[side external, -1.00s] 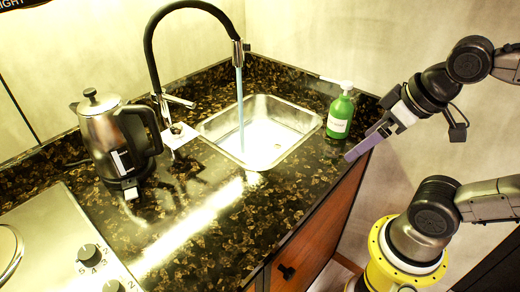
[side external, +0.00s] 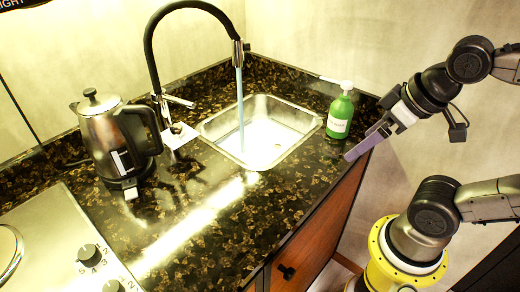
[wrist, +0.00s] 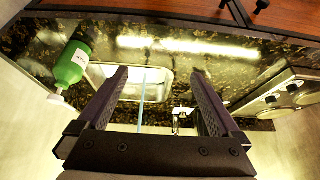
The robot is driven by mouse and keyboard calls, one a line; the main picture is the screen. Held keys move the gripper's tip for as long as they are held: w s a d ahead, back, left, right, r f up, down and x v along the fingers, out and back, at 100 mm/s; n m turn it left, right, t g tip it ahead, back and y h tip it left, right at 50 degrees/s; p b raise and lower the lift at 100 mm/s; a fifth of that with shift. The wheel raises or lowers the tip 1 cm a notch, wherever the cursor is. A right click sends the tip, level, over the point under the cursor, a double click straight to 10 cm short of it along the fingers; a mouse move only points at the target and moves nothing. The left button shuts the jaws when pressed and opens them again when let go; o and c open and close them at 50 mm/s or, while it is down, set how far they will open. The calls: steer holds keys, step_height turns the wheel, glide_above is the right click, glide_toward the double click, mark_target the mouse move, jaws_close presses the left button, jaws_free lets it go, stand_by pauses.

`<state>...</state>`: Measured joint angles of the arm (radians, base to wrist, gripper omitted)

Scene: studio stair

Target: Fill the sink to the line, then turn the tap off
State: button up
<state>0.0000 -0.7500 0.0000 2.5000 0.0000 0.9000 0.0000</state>
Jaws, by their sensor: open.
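The steel sink (side external: 262,135) is set in the dark counter, and a blue stream of water (side external: 240,105) runs into it from the black gooseneck tap (side external: 150,50). The tap's lever (side external: 180,101) sticks out from the base. The sink floor looks bright; the water level and any fill line cannot be made out. My gripper (side external: 352,152) is open and empty, right of the sink by the counter's right edge. In the wrist view the sink (wrist: 110,72) and the stream (wrist: 142,90) show between and beside my open fingers (wrist: 160,76).
A green pump bottle (side external: 340,112) stands between the sink and my gripper; it also shows in the wrist view (wrist: 72,64). A steel kettle (side external: 108,135) stands left of the tap. A hob (side external: 50,240) is at front left. The counter front (side external: 200,220) is clear.

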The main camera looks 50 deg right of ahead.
mark_target(164, 97)
steer(key=shift+c, duration=0.2)
